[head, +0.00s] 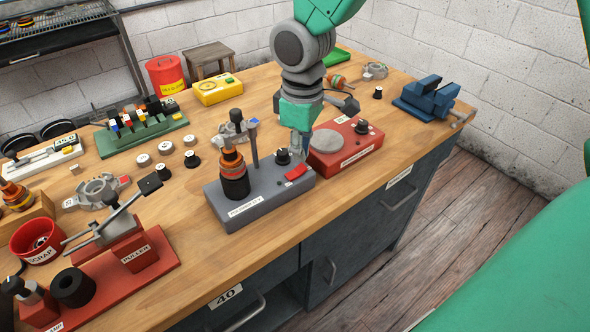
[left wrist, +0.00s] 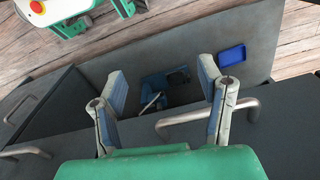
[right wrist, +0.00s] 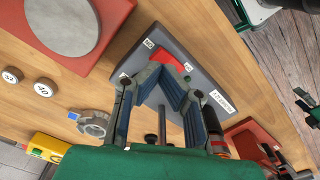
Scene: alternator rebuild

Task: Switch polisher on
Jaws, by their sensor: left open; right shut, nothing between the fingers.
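The grey machine (head: 262,207), taken for the polisher, stands at the bench's front edge; its small label is hard to read. It carries a red rocker switch (head: 296,172), a black knob (head: 282,156) and an upright rotor with a copper-coloured band (head: 232,165). My right gripper (head: 303,154) is shut and empty, pointing down close over the switch end. In the right wrist view its fingertips are just by the red switch (right wrist: 172,63); I cannot tell whether they touch, nor the switch's position. My left gripper (left wrist: 165,82) is open and empty, beside the bench front.
A red box with a grey disc (head: 327,141) stands close right of the grey machine. A blue vice (head: 428,97) is at the bench's right end. The red puller stand (head: 140,250) is at the left. Bare wood lies in front of the grey machine.

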